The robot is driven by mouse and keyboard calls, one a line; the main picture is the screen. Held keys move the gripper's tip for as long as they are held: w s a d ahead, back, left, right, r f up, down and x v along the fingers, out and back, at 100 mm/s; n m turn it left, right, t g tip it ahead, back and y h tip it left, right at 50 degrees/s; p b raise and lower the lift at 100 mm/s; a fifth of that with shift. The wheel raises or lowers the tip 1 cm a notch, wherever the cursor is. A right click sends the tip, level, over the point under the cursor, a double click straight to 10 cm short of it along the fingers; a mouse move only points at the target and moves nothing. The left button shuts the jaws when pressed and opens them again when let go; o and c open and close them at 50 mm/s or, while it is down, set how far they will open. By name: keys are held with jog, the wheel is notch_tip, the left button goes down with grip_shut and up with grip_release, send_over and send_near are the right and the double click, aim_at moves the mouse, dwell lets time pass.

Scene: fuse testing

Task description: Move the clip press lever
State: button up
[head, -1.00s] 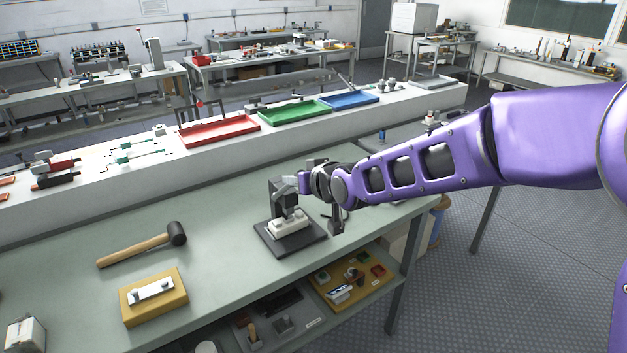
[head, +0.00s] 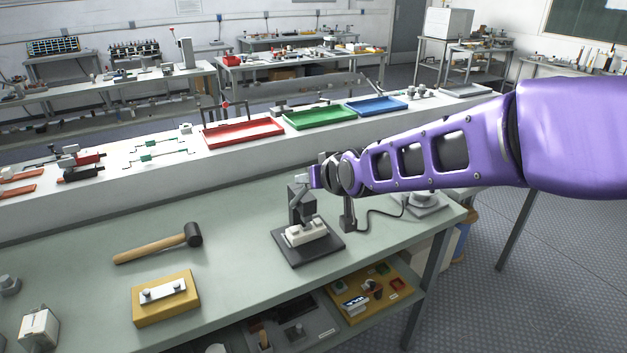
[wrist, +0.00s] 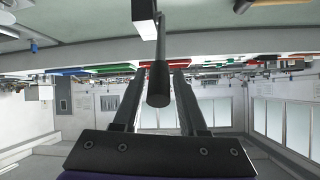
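The clip press (head: 302,207) stands on a dark base plate near the bench's right end. It has a dark upright frame, with a pale block (head: 306,233) on the base under it. My gripper (head: 314,177) is at the top of the press, and its fingers are hard to make out in the head view. In the wrist view the lever (wrist: 158,86), a dark rod with a thick rounded end, lies between the two fingers of my gripper (wrist: 159,70). The fingers are apart, with gaps showing on both sides of the lever.
A mallet (head: 160,243) and a yellow block with a metal plate (head: 166,298) lie left of the press. A dark post (head: 348,213) with a cable stands just right of it. Red (head: 243,133), green and blue trays sit on the raised shelf behind.

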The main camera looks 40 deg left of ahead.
jog(key=shift+o, duration=0.9)
jog(key=shift+f, duration=0.1)
jog(key=shift+d, duration=0.1)
jog(key=v, duration=1.7)
jog(key=shift+p, duration=0.45)
dwell(0.5)
